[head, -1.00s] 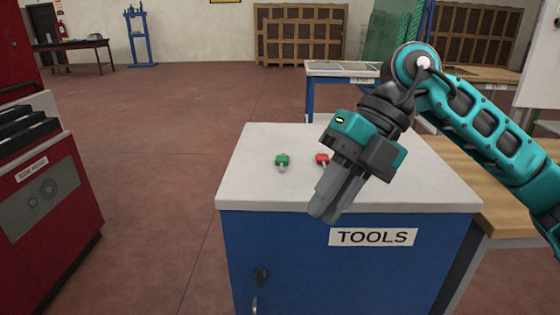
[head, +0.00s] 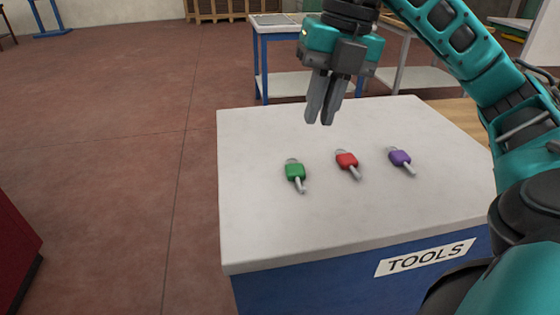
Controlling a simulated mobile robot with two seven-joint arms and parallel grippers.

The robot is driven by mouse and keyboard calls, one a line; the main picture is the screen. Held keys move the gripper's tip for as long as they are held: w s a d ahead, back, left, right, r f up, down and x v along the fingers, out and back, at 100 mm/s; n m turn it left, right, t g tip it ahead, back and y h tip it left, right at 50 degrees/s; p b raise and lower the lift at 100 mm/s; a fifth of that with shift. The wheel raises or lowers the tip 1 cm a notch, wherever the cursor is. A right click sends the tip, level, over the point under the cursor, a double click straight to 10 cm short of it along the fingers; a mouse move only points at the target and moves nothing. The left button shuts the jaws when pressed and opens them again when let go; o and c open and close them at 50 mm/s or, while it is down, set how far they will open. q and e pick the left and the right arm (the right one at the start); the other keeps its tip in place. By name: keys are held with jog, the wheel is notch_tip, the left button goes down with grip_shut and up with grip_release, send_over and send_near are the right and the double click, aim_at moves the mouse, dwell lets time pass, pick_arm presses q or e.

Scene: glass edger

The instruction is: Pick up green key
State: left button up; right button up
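The green key (head: 295,172) lies on the white top of the tools cabinet (head: 262,232), the leftmost of three keys in a row. Its metal shaft points toward the cabinet's front edge. My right gripper (head: 320,122) hangs above the cabinet top, fingers pointing down, higher in the picture than the green key and a little to its right. Its two fingers are close together with a thin gap near the tips, and nothing shows between them. My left gripper is not in view.
A red key (head: 346,160) and a purple key (head: 400,157) lie to the right of the green key. A blue-legged table (head: 262,55) stands behind the cabinet. A red machine (head: 15,245) is at the left. The cabinet top left of the green key is clear.

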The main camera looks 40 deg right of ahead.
jog(key=b, duration=0.2)
send_over(300, 184)
jog(key=s+d, duration=0.1)
notch_tip(300, 184, down, 6)
jog(key=shift+d+f, duration=0.1)
jog(key=shift+f, duration=0.5)
jog(key=f, duration=0.3)
jog(key=f+b, duration=0.1)
jog(key=shift+w+a+f, duration=0.2)
jog(key=shift+w+a, duration=0.1)
jog(key=shift+a, duration=0.05)
jog(key=shift+f, duration=0.25)
jog(key=shift+a, duration=0.1)
grip_shut()
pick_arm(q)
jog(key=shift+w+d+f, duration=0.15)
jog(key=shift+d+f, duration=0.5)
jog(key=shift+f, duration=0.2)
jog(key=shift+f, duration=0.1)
pick_arm(e)
jog(key=shift+w+r, duration=0.1)
jog(key=shift+r, duration=0.05)
